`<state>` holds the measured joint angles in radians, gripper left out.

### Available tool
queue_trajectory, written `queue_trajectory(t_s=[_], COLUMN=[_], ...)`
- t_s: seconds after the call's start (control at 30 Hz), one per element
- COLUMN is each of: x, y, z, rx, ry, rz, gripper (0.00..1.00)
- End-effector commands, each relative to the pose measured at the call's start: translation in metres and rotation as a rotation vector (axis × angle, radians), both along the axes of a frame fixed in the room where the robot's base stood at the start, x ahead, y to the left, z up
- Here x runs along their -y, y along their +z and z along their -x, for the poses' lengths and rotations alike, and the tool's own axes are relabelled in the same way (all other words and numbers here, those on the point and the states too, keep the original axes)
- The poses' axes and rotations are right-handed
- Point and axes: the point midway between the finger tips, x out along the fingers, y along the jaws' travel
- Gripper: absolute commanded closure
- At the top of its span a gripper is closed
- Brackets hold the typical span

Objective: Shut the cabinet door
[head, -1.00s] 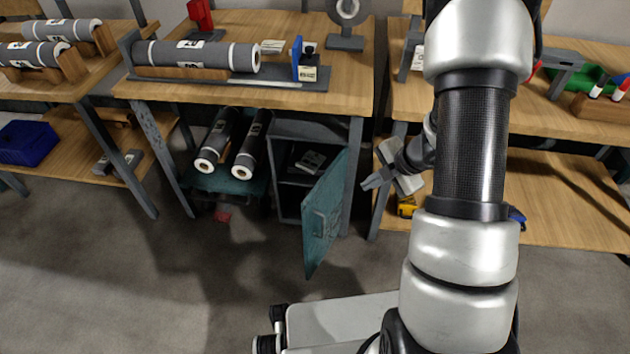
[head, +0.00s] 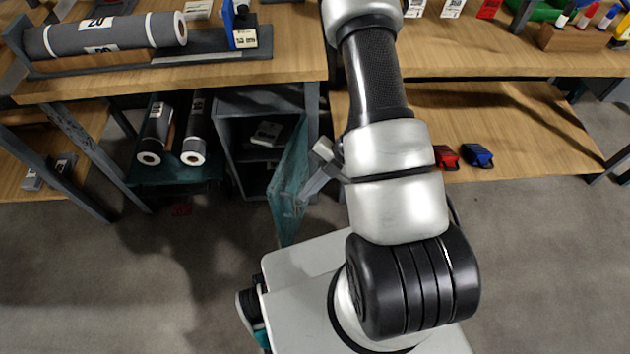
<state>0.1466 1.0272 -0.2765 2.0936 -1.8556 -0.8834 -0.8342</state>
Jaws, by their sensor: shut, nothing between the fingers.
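The grey cabinet (head: 233,148) stands under the middle workbench, with its front open and its dark inside showing. Its teal door (head: 287,192) stands open, swung out from the cabinet's right side toward me. My gripper (head: 304,196) is shut and empty, at the right, outer face of the door. Its fingers point down and left and look very close to the door; I cannot tell whether they touch. My arm hides part of the gripper's wrist.
A small pale box (head: 266,133) lies on a shelf inside the cabinet. Two dark rolls (head: 196,135) rest on a teal support left of it. The workbench top (head: 290,62) overhangs the cabinet. My base stands just in front of the door. Open floor lies at left and right.

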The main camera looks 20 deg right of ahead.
Motion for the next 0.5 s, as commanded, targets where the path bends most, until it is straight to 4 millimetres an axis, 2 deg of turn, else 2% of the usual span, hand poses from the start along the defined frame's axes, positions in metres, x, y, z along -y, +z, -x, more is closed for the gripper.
queue_trajectory(t_s=[0.03, 0.17, 0.3, 0.5], x=[-0.008, -0.023, -0.041, -0.052], y=[-0.014, -0.034, -0.031, -0.03], z=[0.002, 0.002, -0.014, -0.023], rx=[-0.003, -0.003, 0.004, 0.002], ry=[0.001, 0.002, 0.003, 0.0], rz=[-0.001, -0.001, 0.001, 0.001], gripper=[1.0, 1.0, 1.0, 1.0])
